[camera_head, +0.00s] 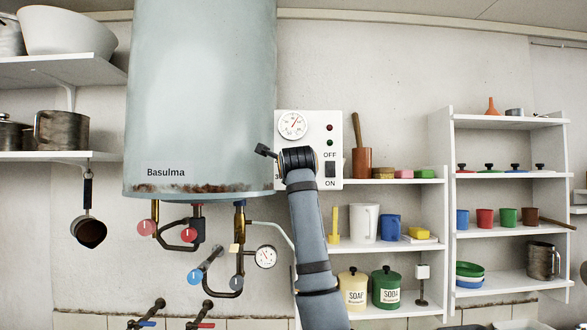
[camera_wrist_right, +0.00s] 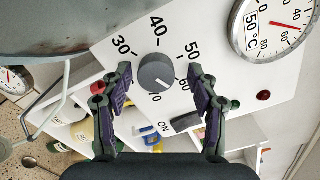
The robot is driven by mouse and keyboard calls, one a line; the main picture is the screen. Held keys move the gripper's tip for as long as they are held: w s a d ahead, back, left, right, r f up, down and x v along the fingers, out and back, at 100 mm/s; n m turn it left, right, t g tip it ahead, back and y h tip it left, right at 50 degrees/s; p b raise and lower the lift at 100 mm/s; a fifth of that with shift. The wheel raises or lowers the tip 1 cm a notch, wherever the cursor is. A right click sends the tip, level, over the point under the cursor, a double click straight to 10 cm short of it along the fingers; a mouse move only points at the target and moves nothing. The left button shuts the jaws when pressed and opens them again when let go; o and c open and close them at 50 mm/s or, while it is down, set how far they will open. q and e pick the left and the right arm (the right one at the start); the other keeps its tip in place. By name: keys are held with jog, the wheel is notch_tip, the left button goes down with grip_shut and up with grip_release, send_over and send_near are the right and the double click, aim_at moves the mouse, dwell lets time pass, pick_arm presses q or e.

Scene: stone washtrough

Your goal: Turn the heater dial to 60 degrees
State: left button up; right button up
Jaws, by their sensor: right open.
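The heater dial (camera_wrist_right: 155,73) is a round grey knob on the white control panel (camera_head: 310,117). In the right wrist view the numbers 30, 40, 50, 60 and 70 ring it. I cannot clearly tell which number its mark points to. My right gripper (camera_wrist_right: 158,82) is open, with one finger on each side of the dial and visible gaps between. I cannot tell how far the fingertips are from the panel. In the head view my right wrist covers the dial. My left gripper is not in view.
A gauge (camera_head: 292,125) with a red needle sits on the panel above. The ON/OFF switch (camera_head: 330,169) is close beside my right wrist. The heater tank (camera_head: 200,90) stands left of the panel. Shelves (camera_head: 388,181) with cups and tins stand to the right.

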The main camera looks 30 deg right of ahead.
jog(key=shift+f, duration=0.1)
jog(key=v, duration=1.2)
jog(key=shift+d, duration=0.1)
